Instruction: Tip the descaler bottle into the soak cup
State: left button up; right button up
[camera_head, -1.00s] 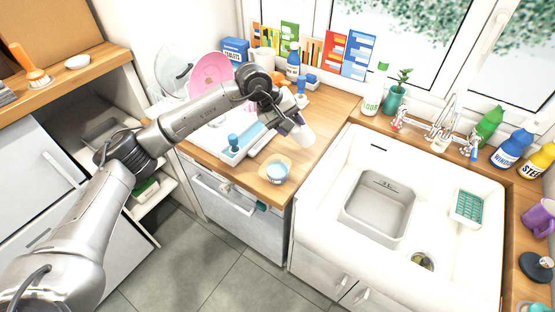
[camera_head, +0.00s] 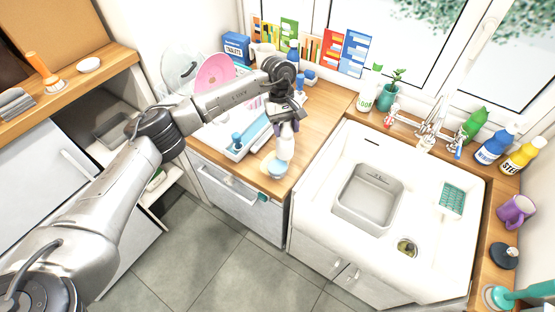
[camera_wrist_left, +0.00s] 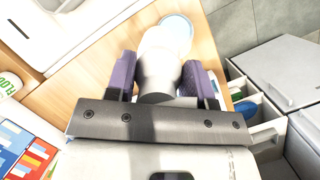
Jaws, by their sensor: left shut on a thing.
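My left gripper (camera_head: 286,124) is shut on a white descaler bottle (camera_head: 285,146) near the front edge of the wooden counter. In the left wrist view the bottle (camera_wrist_left: 158,68) sits between the purple finger pads of the gripper (camera_wrist_left: 165,82). The pale blue soak cup (camera_head: 274,170) is just below and slightly left of the bottle in the head view, and the bottle overlaps part of it. The cup (camera_wrist_left: 178,26) also shows beyond the bottle's far end in the wrist view. I cannot tell whether they touch, and no liquid is visible. My right gripper is not in view.
A white tray with a blue-handled tool (camera_head: 238,142) lies left of the bottle. A pink plate (camera_head: 214,74) stands in a rack behind my arm. The white sink (camera_head: 335,155) is to the right. Several bottles line the windowsill. Counter behind the bottle is clear.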

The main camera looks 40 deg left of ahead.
pick_arm(q)
jog(key=shift+r, duration=0.1)
dwell(0.3)
jog(key=shift+r+p, duration=0.4)
jog(key=shift+r, duration=1)
